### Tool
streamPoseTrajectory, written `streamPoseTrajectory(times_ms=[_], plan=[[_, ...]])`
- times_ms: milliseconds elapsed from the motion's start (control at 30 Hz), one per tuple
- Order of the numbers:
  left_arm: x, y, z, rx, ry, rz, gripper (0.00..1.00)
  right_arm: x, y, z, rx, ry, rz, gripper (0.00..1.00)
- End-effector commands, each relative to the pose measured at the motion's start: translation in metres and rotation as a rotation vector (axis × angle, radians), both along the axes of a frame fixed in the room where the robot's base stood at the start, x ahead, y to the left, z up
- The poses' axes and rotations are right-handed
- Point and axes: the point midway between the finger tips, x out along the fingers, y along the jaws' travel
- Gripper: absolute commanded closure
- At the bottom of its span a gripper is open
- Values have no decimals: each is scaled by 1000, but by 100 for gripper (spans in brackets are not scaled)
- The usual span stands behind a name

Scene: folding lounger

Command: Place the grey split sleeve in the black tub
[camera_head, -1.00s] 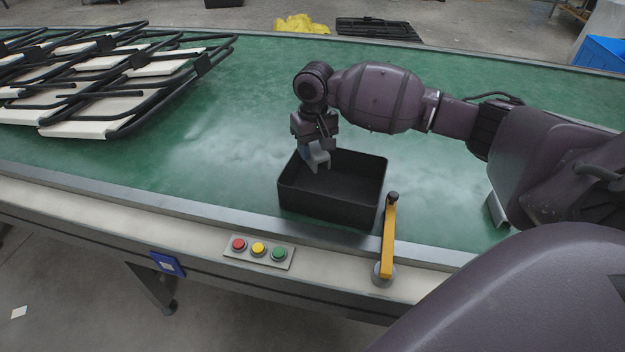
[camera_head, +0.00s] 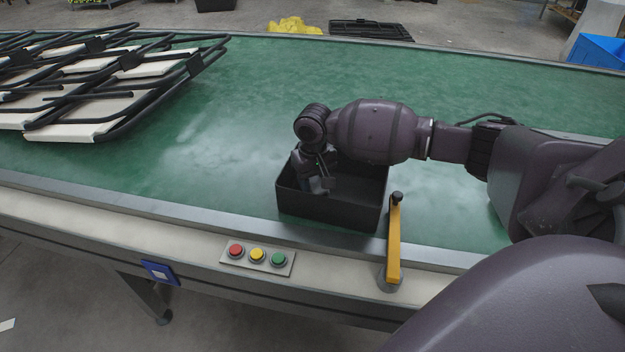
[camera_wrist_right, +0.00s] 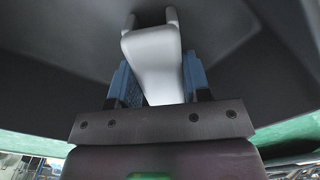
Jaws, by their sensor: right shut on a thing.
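The black tub (camera_head: 340,210) stands on the green belt near its front edge, open side up. My right gripper (camera_head: 318,184) is lowered inside the tub, at its left part. It is shut on the grey split sleeve (camera_head: 316,185), which shows only partly in the head view. In the right wrist view the sleeve (camera_wrist_right: 155,58) is pale grey and sits between the two blue-padded fingers (camera_wrist_right: 158,85), with the dark tub walls around it. I cannot tell whether the sleeve touches the tub floor. My left gripper is not in view.
A yellow lever (camera_head: 393,240) stands just right of the tub at the front rail. A panel (camera_head: 257,257) with red, yellow and green buttons is on the rail. Black folding frames with pale panels (camera_head: 90,130) lie at the left. The belt's middle is clear.

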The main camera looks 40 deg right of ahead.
Motion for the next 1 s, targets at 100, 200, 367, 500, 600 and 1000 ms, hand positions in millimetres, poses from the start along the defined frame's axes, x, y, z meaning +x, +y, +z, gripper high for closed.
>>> streamPoseTrajectory(times_ms=[100, 200, 367, 500, 600, 1000], plan=[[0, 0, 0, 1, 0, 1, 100, 0, 0, 1, 0, -1, 0, 78], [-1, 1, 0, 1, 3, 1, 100, 0, 0, -1, 0, -1, -1, 78], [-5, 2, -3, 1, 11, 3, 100, 0, 0, -1, 0, -1, 0, 38], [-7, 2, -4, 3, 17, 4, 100, 0, 0, -1, 0, -1, 0, 31], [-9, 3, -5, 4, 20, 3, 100, 0, 0, -1, 0, -1, 0, 31], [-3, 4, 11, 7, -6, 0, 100, 1, 0, 42, -1, -10, 0, 31]])
